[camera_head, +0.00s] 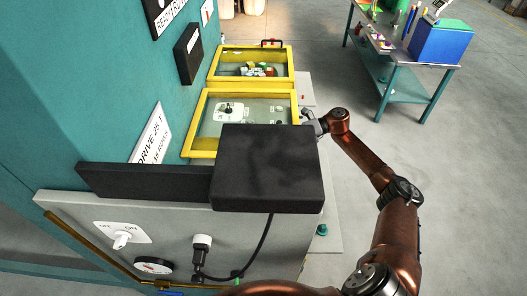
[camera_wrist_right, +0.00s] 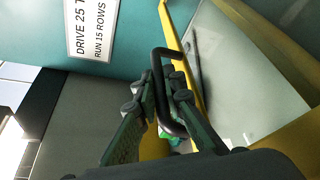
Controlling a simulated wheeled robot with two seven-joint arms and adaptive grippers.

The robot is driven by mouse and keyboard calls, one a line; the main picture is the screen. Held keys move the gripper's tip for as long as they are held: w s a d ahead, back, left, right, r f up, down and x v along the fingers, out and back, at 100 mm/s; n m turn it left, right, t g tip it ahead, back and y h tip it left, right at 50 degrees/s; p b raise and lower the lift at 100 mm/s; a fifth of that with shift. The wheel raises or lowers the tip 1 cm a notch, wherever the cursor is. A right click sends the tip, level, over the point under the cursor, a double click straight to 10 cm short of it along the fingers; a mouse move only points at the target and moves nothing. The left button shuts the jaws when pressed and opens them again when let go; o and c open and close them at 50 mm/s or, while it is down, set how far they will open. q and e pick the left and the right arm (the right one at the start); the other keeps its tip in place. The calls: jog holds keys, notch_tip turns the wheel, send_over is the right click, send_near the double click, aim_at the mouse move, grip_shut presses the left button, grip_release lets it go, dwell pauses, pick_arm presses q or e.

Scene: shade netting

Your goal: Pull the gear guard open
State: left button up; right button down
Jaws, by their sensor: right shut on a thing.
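The near gear guard is a clear panel in a yellow frame (camera_head: 197,140) on the machine's top; a dark box hides its front right part. Its yellow frame also shows in the right wrist view (camera_wrist_right: 172,28). A black loop handle (camera_wrist_right: 158,65) stands out from the frame there. My right gripper (camera_head: 310,119) is at the guard's right edge in the head view. In the wrist view its fingers (camera_wrist_right: 167,100) are shut on the black handle. Whether the guard is slightly raised I cannot tell. My left gripper is not in view.
A second yellow-framed guard (camera_head: 213,62) with colored pieces under it lies behind. The black box (camera_head: 268,165) stands in front, with a cable. A teal wall (camera_head: 90,90) rises at left. A workbench (camera_head: 400,58) stands back right; the floor between is clear.

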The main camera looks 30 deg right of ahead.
jog(key=shift+d, duration=0.1)
jog(key=c, duration=2)
grip_release()
jog(key=v, duration=1.2)
jog(key=shift+w, duration=0.1)
